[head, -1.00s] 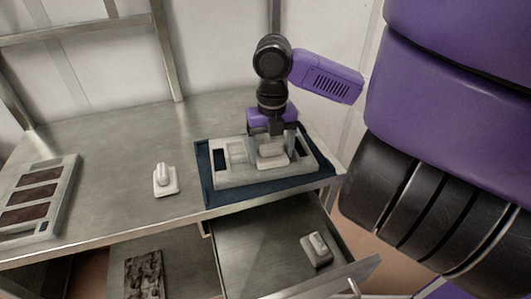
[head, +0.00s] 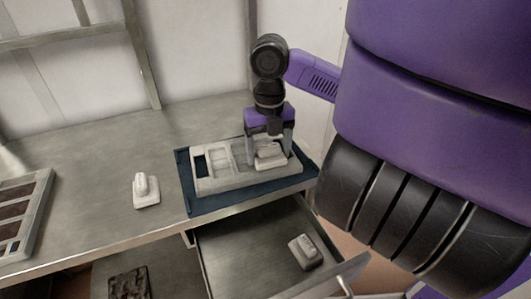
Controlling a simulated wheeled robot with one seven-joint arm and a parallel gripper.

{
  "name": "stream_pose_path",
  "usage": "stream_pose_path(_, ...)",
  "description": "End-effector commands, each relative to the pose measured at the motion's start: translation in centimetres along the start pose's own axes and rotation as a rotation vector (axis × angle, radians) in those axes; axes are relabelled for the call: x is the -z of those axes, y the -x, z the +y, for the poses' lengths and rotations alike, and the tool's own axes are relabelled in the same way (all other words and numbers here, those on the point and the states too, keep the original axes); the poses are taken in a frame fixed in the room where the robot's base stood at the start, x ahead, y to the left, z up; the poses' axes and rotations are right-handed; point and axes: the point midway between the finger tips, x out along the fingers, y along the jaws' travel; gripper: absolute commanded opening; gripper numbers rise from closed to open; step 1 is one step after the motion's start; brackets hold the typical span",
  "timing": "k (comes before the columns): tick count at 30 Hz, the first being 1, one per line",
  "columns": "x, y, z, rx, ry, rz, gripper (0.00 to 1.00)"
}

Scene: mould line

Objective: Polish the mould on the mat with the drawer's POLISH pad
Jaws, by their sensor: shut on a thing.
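The mould (head: 214,181), a pale grey block with rectangular cavities, lies on the dark blue mat (head: 236,202) at the right of the bench. My gripper (head: 268,152) points down over the mould's right part. It is shut on a pale pad (head: 271,161), which sits low at the right cavity; I cannot tell whether it touches the mould's surface. The drawer (head: 240,262) below the mat is open. Another pale pad with a grip (head: 306,252) lies in its right part. No lettering is readable on either pad.
A third pale pad with a knob (head: 145,190) stands on the bench left of the mat. A tray with dark brown cavities (head: 24,212) lies at the far left. A dark textured block (head: 128,284) is below the bench.

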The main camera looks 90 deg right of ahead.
Motion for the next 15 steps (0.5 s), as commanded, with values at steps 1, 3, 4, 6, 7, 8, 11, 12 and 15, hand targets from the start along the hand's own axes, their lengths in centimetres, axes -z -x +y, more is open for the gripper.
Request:
stream_pose_path(1,-0.2,-0.2,-0.1,0.005,-0.005,0.002,0.44)
stream_pose_path(3,-0.6,-0.2,-0.1,0.005,-0.004,0.002,0.44)
stream_pose_path(4,-0.7,-0.2,-0.1,0.005,-0.004,0.002,0.44)
stream_pose_path(6,-1.2,-0.2,-0.1,0.005,-0.005,0.002,0.44)
stream_pose_path(7,-1.4,-0.2,-0.1,0.005,-0.005,0.002,0.44)
stream_pose_path(8,-1.6,-0.1,-0.1,0.004,-0.005,0.001,0.44)
stream_pose_path(11,-2.2,-0.1,-0.1,0.004,-0.005,0.001,0.44)
stream_pose_path(12,-2.4,-0.1,-0.1,0.003,-0.005,0.001,0.44)
stream_pose_path(15,-2.8,0.0,-0.1,0.003,-0.004,0.001,0.44)
